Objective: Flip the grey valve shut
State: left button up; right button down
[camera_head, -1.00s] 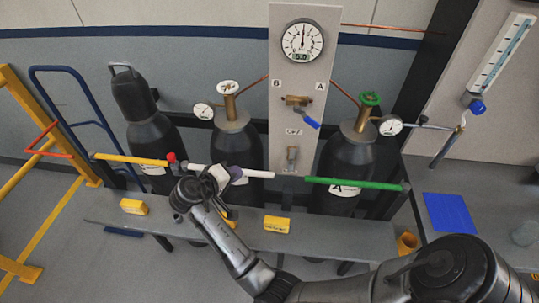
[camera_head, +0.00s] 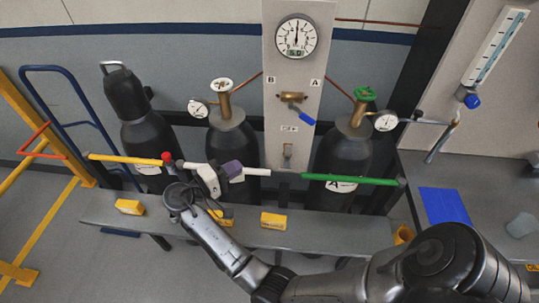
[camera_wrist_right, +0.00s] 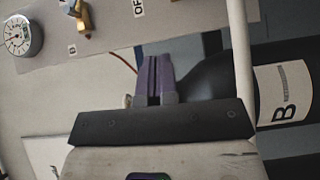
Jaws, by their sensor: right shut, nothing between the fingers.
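My right gripper (camera_head: 233,170) is left of the grey valve, by the white rail section and in front of the middle cylinder. Its purple fingers (camera_wrist_right: 154,80) are shut and empty, apart from the valve. My left gripper is not in view.
A rail with yellow (camera_head: 125,158), white (camera_head: 255,172) and green (camera_head: 350,180) sections crosses before the gas cylinders (camera_head: 232,140). A grey bench (camera_head: 340,235) with yellow blocks (camera_head: 273,221) lies below. A round gauge (camera_head: 296,36) tops the panel.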

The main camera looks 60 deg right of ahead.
send_near(288, 153)
jog(key=w+d, duration=0.3)
jog(key=d, duration=0.2)
jog(key=shift+s+d+r, duration=0.1)
jog(key=shift+s+d, duration=0.3)
jog(key=shift+s, duration=0.2)
jog(key=shift+s+d, duration=0.35)
jog(key=shift+s, duration=0.25)
jog(key=shift+s+d, duration=0.25)
jog(key=shift+s, duration=0.4)
jog(key=shift+d, duration=0.1)
